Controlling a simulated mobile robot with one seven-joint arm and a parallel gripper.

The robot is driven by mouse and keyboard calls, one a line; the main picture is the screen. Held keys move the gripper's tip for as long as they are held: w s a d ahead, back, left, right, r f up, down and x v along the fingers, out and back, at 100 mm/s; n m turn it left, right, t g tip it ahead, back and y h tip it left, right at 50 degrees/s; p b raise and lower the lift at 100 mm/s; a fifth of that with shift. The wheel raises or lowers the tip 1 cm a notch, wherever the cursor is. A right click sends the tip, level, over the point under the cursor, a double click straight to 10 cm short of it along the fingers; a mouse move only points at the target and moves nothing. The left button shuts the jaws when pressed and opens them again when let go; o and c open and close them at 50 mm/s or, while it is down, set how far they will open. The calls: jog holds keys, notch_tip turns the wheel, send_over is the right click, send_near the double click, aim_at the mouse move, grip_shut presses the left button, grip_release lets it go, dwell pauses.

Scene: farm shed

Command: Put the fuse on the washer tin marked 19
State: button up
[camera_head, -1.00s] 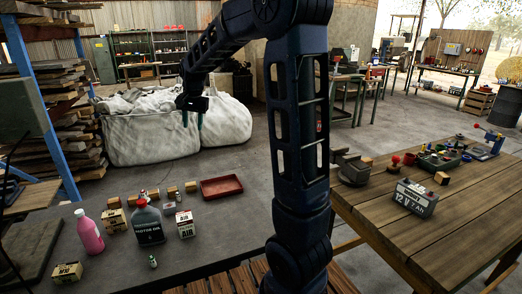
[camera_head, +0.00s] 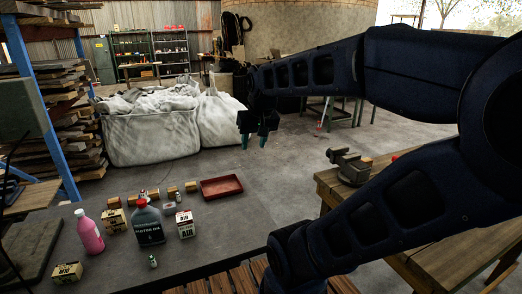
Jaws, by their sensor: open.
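My gripper (camera_head: 254,138) hangs in the air right of the grey bench, in front of the white bulk bags. Its two greenish fingertips are apart and nothing is between them. I cannot make out which thing is the fuse. A small pale and green upright piece (camera_head: 153,261) stands at the front of the bench, and a similar small piece (camera_head: 178,197) stands farther back. No washer tin marked 19 is readable; any number is too small to see. A row of small brown blocks (camera_head: 172,193) stands at the back of the bench.
My arm covers much of the wooden table (camera_head: 340,192) with a vise (camera_head: 350,166).

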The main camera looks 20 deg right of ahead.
jog(key=s, duration=0.1)
jog(key=s+f, duration=0.1)
jog(key=s+d, duration=0.1)
jog(key=shift+s+f+n, duration=0.2)
jog(key=shift+f+n, duration=0.1)
